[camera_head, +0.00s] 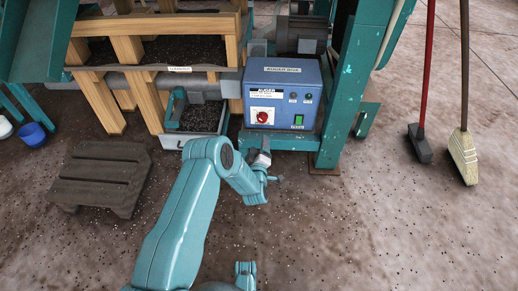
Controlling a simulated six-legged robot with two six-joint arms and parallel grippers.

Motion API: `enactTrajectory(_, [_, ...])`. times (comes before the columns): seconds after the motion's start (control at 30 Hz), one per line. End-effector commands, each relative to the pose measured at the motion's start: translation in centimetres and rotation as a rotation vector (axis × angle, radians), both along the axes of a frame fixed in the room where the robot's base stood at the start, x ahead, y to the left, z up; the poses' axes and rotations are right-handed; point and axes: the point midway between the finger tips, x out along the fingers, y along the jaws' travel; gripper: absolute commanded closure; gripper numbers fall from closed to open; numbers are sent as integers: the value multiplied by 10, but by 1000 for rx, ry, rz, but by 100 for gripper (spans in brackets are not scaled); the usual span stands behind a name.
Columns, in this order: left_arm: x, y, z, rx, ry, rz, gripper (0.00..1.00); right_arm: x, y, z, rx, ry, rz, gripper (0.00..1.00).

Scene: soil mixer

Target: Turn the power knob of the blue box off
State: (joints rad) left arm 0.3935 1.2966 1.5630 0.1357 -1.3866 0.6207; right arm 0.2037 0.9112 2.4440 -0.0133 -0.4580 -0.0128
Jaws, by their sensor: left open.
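The blue box (283,75) stands on a teal frame at the upper middle, with a label on top and an "AUGER" label on its front. Its red power knob (263,116) sits on a white dial plate at the lower left of the front. A green switch (298,121) and small round indicators are to the right. My left gripper (261,157) is open, just below and in front of the box, under the knob and apart from it. Its fingers are small and partly hidden by the wrist.
A wooden frame with dark soil (190,50) and a grey tray (205,118) stand left of the box. A teal post (347,85) rises close on its right. A dark slatted step (103,175) is on the left floor. Two brooms (463,150) stand at right.

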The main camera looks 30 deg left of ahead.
Motion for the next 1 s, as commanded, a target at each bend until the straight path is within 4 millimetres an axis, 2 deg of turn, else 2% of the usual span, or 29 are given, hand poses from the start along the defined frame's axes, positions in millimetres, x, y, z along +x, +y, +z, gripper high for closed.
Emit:
enactTrajectory(0.3, [-5, -3, 0, 0, 1, 1, 31, -8, -5, 0, 0, 1, 1, 57])
enactTrajectory(0.83, [-5, -3, 2, -1, 1, 0, 31, -10, -6, 2, -1, 1, 1, 57])
enactTrajectory(0.93, [-2, -6, 22, 0, -2, -6, 31, -9, -6, 20, -1, 2, 2, 57])
enactTrajectory(0.97, [-1, -7, 34, 1, -5, -8, 31, -9, -6, 30, -1, 2, 2, 57])
enactTrajectory(1.0, [2, -9, 54, 3, -13, -12, 31, -9, -5, 45, -1, 2, 4, 57])
